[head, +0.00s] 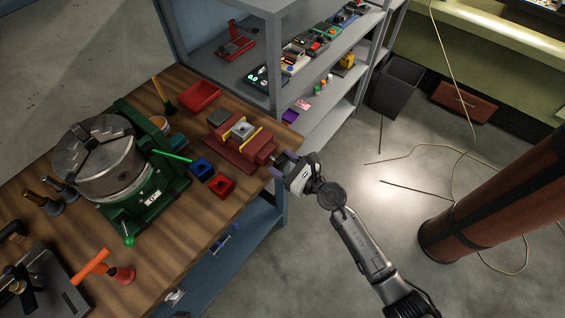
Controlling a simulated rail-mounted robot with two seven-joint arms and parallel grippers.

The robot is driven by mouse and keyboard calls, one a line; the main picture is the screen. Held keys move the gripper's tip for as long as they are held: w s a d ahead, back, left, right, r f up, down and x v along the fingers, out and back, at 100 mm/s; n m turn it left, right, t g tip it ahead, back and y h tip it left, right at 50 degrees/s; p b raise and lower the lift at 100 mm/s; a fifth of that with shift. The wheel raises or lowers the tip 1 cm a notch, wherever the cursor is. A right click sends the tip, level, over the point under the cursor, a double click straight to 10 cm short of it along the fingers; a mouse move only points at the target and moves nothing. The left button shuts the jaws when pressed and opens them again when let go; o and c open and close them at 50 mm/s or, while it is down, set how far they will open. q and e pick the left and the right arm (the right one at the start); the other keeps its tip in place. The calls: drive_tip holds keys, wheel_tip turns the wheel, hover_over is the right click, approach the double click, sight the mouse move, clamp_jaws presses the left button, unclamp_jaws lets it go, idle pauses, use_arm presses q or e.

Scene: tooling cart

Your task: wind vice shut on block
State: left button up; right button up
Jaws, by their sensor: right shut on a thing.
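The red vice (228,154) sits near the right edge of the wooden bench. A grey metal block (241,130) lies between its jaws, with yellowish strips beside it. Any gap between jaws and block is too small to tell. My right gripper (281,167) is at the right end of the vice, past the bench edge, shut on the vice's handle. The gripper mostly hides the handle. My left gripper is not in view.
A green rotary chuck (104,158) stands left of the vice. Blue (201,168) and red (221,186) small bins sit in front, and a red tray (199,96) behind. A grey shelf (272,65) stands behind.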

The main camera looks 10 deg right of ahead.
drive_tip(key=shift+c, duration=0.6)
drive_tip(key=shift+d+r+m+p, duration=0.1)
drive_tip(key=shift+r+m+p, duration=0.1)
drive_tip(key=shift+m+p, duration=0.9)
drive_tip(key=m+p, duration=0.1)
drive_tip(key=m, duration=0.2)
drive_tip(key=shift+w+f+m+p, duration=0.1)
drive_tip(key=shift+w+m+p, duration=0.05)
drive_tip(key=shift+m+p, duration=0.15)
drive_tip(key=shift+m, duration=0.5)
drive_tip(key=shift+p, duration=0.3)
drive_tip(key=o, duration=0.6)
drive_tip(key=shift+d, duration=0.1)
drive_tip(key=shift+c, duration=0.2)
drive_tip(key=o, duration=0.4)
drive_tip(key=shift+f, duration=0.1)
drive_tip(key=shift+c, duration=0.2)
